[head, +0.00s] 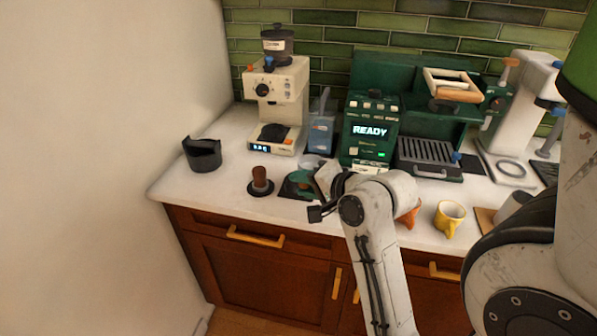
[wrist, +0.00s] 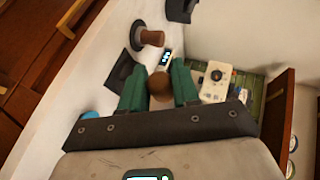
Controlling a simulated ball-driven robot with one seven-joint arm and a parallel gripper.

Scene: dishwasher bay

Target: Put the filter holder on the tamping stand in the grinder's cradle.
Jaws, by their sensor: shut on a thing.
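My gripper (head: 303,178) is low over the counter, in front of the grinder and partly hidden by my arm in the head view. In the wrist view its two green fingers (wrist: 159,82) are shut on a brown rounded handle end (wrist: 160,88), which appears to belong to the filter holder. The rest of the holder is hidden. The dark tamping stand (head: 287,192) lies under the gripper; it also shows in the wrist view (wrist: 118,72). The cream grinder (head: 292,82) stands behind, with a lit display at its base. Its cradle is not clear.
A brown-handled tamper (head: 260,181) stands just left of the gripper. A black open container (head: 203,156) is at the far left. A blue-grey container (head: 321,133) and the green coffee machine (head: 369,128) stand behind. A yellow cup (head: 449,218) is at right. Counter between container and tamper is clear.

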